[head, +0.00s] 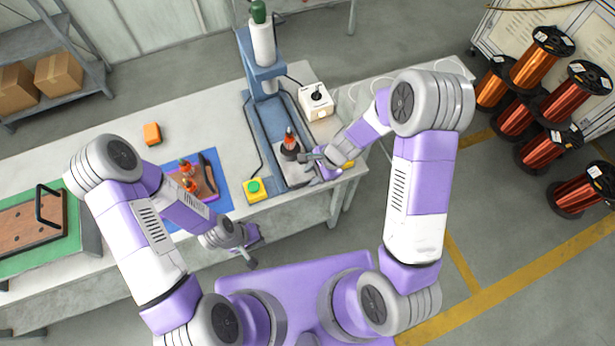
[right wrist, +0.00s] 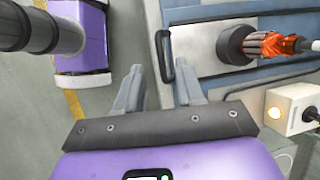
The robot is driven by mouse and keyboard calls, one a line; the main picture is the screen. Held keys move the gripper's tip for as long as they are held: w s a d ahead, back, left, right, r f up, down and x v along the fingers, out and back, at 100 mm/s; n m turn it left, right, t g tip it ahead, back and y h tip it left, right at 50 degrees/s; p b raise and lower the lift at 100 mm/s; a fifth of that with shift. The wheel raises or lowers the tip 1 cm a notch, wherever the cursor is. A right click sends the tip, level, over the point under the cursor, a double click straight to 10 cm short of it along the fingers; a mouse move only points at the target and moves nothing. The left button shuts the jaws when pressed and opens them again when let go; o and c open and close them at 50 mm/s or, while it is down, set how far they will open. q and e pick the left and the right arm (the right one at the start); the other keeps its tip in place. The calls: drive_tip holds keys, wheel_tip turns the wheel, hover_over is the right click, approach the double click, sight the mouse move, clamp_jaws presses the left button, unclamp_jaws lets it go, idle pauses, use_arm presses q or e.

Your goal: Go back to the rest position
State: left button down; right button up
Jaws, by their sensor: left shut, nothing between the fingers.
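My left gripper (head: 251,264) hangs over the floor in front of the table's front edge, shut and empty. My right gripper (head: 308,159) is over the table beside the press's base. In the right wrist view its two fingers (right wrist: 159,68) stand apart with nothing held between them. A black handle (right wrist: 165,55) of the press's sliding plate lies just beyond the fingertips. An orange and dark armature (head: 290,142) stands in a black holder on the plate. It also shows in the right wrist view (right wrist: 270,45), apart from the fingers.
The blue press (head: 262,75) rises behind the armature. A white box with a lit button (head: 316,101) and a yellow box with a green button (head: 254,188) flank it. A blue mat (head: 223,186) holds a tray with orange parts. Copper spools (head: 543,55) stand at right.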

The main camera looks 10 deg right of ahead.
drive_tip(key=shift+d+r, duration=0.25)
drive_tip(key=shift+r, duration=0.2)
drive_tip(key=s+f+n+b, duration=0.4)
drive_tip(key=s+f+n, duration=0.2)
drive_tip(key=f, duration=0.3)
drive_tip(key=s+a+f+n+b, duration=0.1)
drive_tip(key=s+f+n+b, duration=0.3)
drive_tip(key=s+f+n, duration=0.2)
wheel_tip(320, 180, down, 4)
drive_tip(key=shift+s+f+n+g+h+b, duration=0.2)
drive_tip(key=shift+s+n+g+h+b, duration=0.1)
drive_tip(key=shift+s, duration=0.75)
